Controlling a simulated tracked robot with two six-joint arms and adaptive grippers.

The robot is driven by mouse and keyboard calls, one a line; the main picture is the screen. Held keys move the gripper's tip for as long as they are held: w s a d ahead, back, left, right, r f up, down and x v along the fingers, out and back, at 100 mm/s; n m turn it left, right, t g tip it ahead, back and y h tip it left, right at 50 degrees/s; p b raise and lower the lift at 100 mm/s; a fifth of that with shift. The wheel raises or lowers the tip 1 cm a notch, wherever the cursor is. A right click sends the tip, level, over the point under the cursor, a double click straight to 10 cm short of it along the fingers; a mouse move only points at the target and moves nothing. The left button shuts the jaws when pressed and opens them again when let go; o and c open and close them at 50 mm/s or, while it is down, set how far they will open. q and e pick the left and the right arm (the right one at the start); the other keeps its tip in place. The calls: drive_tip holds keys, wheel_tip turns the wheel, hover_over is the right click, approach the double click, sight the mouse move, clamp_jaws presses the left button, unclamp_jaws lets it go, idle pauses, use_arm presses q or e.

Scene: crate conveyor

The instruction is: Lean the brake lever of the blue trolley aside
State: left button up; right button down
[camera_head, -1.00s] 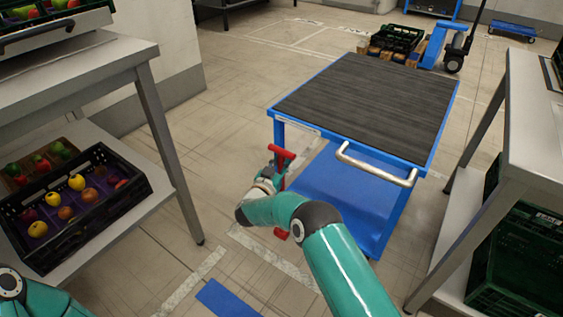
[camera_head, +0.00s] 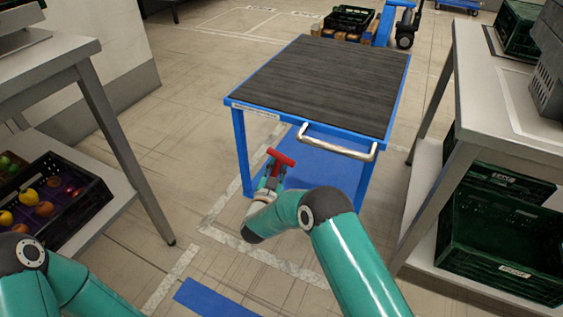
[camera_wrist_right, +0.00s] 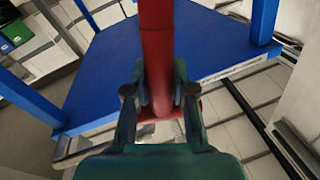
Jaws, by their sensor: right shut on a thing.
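The blue trolley (camera_head: 232,104) stands ahead, with a dark ribbed top, a silver push handle (camera_head: 340,149) and a blue lower shelf (camera_head: 325,167). Its red brake lever (camera_head: 281,157) has a T-shaped top and shows at the trolley's near end, between the left front leg and the handle. My right gripper (camera_head: 270,180) is shut on the lever just below the T. In the right wrist view the red shaft (camera_wrist_right: 157,45) runs between the two fingers (camera_wrist_right: 158,95). The lever's lower part is hidden behind my right arm. My left arm shows at lower left, its gripper out of frame.
A steel table with a black crate (camera_head: 75,215) of fruit on its shelf stands at left. Another table (camera_head: 500,110) with green crates (camera_head: 500,245) stands close at right. A blue floor strip (camera_head: 212,300) lies in front. A pallet truck (camera_head: 405,30) stands behind the trolley.

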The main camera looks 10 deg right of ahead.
drive_tip(key=shift+s+d+f, duration=0.15)
drive_tip(key=shift+d+f, duration=0.05)
drive_tip(key=shift+d, duration=0.1)
drive_tip(key=c, duration=0.9)
unclamp_jaws()
drive_tip(key=shift+d, duration=0.1)
drive_tip(key=shift+c, duration=0.2)
drive_tip(key=shift+r, duration=0.1)
drive_tip(key=shift+s+a, duration=0.2)
drive_tip(key=shift+a, duration=0.05)
drive_tip(key=v, duration=1.1)
drive_tip(key=shift+s, duration=0.25)
